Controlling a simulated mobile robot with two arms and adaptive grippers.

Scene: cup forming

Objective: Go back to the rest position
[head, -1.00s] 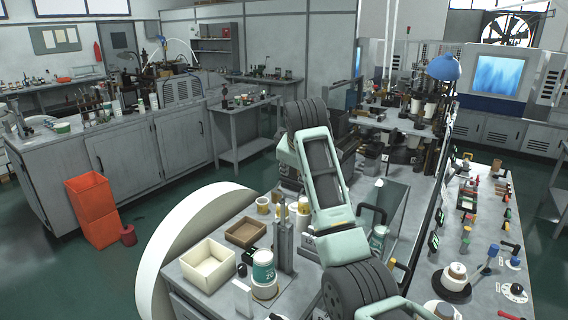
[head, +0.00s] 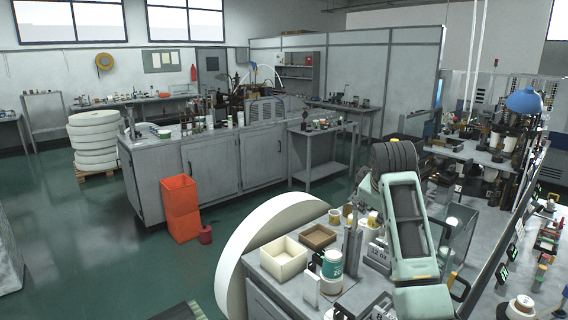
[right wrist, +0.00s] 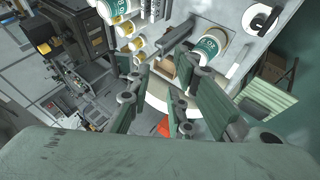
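My right arm rises from the bottom right of the head view, with its pale green link over the bench. My right gripper shows in the right wrist view (right wrist: 165,95); its green-padded fingers stand apart with nothing visible between them. A white and green cup (head: 332,264) stands upright on the grey bench, left of the arm. A cup with a green band also shows beyond the fingers in the right wrist view (right wrist: 206,46). My left gripper is not in view.
A cream box (head: 276,261) and a brown box (head: 318,236) sit on the bench near a large white roll (head: 240,250). The dark green floor (head: 110,235) at left is mostly clear. A blue lamp (head: 524,101) is at right.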

